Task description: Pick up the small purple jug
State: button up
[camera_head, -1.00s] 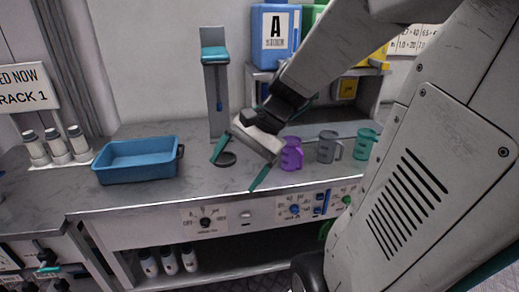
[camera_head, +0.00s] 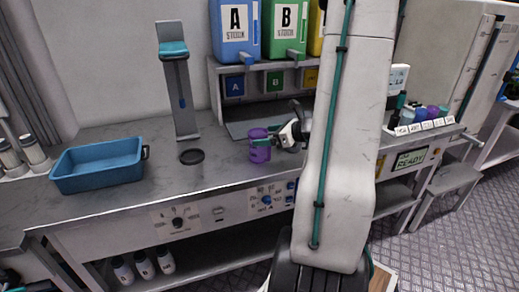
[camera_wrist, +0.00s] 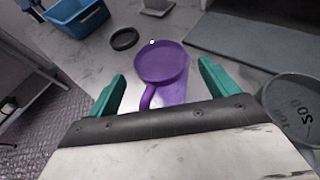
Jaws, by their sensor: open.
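The small purple jug (camera_head: 260,147) stands upright on the grey bench, in front of the stock shelf. In the wrist view the purple jug (camera_wrist: 165,68) lies between the two teal fingers, with its handle toward my palm. My gripper (camera_head: 268,142) is at the jug from the right, with fingers apart. The wrist view shows my gripper (camera_wrist: 160,90) open, one finger on either side of the jug; I cannot tell whether either touches it.
A grey jug (camera_wrist: 292,98) stands close to the right finger in the wrist view. A dark round disc (camera_head: 191,156), a blue tray (camera_head: 98,165) and a tall stand (camera_head: 180,90) are to the left. Stock containers A (camera_head: 236,32) and B (camera_head: 285,30) sit on the shelf behind.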

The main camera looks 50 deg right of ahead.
jog(key=x, duration=0.4)
jog(key=shift+d+f, duration=0.1)
jog(key=shift+f, duration=0.05)
jog(key=c, duration=1.1)
